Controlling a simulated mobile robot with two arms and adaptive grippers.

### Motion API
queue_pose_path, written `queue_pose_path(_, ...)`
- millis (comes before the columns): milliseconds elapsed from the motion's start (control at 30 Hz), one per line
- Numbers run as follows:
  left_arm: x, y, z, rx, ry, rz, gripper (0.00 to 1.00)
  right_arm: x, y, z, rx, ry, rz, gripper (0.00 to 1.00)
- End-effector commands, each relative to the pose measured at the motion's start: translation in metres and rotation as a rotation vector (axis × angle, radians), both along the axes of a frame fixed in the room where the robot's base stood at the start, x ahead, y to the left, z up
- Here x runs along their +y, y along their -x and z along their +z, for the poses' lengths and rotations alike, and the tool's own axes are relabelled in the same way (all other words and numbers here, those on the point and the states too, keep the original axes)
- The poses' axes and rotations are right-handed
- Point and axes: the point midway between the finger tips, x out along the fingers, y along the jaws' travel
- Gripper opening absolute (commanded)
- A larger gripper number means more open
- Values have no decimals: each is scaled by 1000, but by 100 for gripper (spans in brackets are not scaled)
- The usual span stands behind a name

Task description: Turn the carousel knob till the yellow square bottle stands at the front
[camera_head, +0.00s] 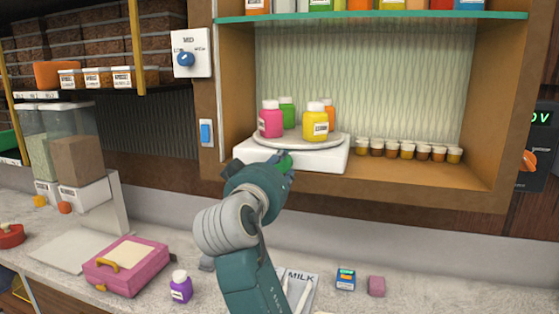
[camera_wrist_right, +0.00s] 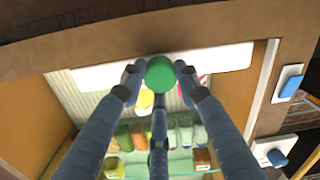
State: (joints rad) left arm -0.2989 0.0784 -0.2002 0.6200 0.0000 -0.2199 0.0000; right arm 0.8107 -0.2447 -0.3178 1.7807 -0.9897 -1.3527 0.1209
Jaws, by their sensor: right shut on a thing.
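The carousel is a round pale turntable (camera_head: 338,139) on a white base (camera_head: 322,161) in the wooden wall niche. The yellow bottle (camera_head: 315,126) stands at its front right; a pink bottle (camera_head: 270,123) stands at the left. A green bottle (camera_head: 287,111) stands at the back, and part of an orange one (camera_head: 328,106) shows behind the yellow. The green knob (camera_head: 285,162) is on the base's front. My right gripper (camera_head: 282,164) is shut on this knob; in the right wrist view the knob (camera_wrist_right: 160,73) sits between the fingertips. My left gripper is out of view.
A row of several small jars (camera_head: 408,151) stands right of the carousel in the niche. A teal shelf (camera_head: 370,17) is above. A blue switch (camera_head: 206,132) is left of the niche. Below, the counter holds a pink box (camera_head: 130,275) and a purple bottle (camera_head: 180,290).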

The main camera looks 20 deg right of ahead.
Motion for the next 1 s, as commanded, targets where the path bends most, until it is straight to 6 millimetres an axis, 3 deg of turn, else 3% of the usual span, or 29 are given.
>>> queue_pose_path(600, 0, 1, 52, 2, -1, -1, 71, -2, 0, 0, 317, 452, -4, 5)
queue_pose_path(1000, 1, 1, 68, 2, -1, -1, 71, -2, 0, -2, 414, 597, -4, 5)
